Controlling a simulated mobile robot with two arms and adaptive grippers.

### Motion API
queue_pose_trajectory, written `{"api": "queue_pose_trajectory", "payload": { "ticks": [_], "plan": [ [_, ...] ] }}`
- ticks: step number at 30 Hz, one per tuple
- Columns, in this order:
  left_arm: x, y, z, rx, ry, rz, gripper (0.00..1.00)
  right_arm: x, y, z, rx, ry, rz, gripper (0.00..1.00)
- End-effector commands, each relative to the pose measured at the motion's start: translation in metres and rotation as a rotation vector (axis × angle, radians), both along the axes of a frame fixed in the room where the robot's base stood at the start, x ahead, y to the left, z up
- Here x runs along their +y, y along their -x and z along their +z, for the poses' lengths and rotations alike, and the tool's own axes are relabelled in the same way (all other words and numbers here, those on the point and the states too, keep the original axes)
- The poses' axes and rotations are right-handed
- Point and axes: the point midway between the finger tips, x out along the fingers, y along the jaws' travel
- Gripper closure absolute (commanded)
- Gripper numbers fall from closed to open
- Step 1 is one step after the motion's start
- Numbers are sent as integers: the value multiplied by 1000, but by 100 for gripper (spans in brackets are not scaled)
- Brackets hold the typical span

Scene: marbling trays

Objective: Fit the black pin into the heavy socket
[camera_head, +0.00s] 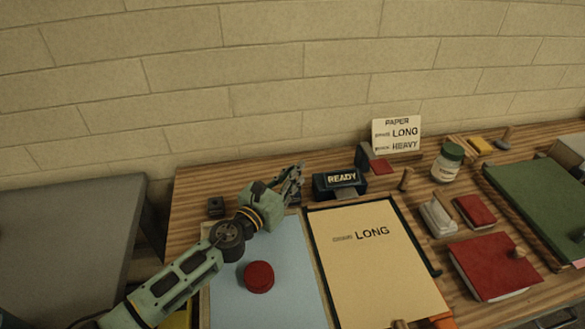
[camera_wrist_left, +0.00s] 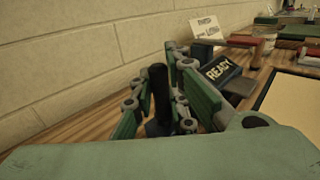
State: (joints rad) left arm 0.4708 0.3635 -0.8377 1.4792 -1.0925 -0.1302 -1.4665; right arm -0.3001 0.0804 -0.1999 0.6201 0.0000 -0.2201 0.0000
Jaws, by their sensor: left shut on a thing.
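My left gripper (camera_head: 295,180) is over the back of the table, left of the READY device. In the left wrist view, its fingers (camera_wrist_left: 160,95) are shut on a black pin (camera_wrist_left: 159,88). The pin stands roughly upright between them. Something dark shows at its lower end; I cannot tell whether they touch. In the head view the fingers hide the pin. A small dark block (camera_head: 216,206) sits left of the gripper. A sign (camera_head: 397,135) at the back reads PAPER, LONG and HEAVY, with small words I cannot read. I cannot tell which thing is the heavy socket.
The dark READY device (camera_head: 340,184) stands close right of the gripper. A tan sheet (camera_head: 372,270) marked LONG lies in front. A red round button (camera_head: 258,277) is on a blue surface (camera_head: 300,290). A brown peg (camera_head: 405,178), jar (camera_head: 447,163) and red books stand right.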

Motion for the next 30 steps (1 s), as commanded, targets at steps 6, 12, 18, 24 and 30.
{"api": "queue_pose_trajectory", "payload": {
  "ticks": [6, 12, 18, 24, 30],
  "plan": [
    [-1, 3, -6, 14, -2, -4, 100, 0, 0, 2, 0, 0, 0, 60],
    [-1, 3, -6, 13, -2, -4, 78, 0, 0, 2, 0, 0, 0, 60],
    [-1, 3, -5, 13, -2, -4, 64, 0, 0, 2, 0, 0, 0, 60],
    [-1, 3, -5, 12, -1, -4, 64, 0, 0, 2, 0, 0, 0, 60],
    [6, 12, -5, 12, -3, -4, 64, 0, 0, 2, 0, 0, 1, 60]
  ]
}}
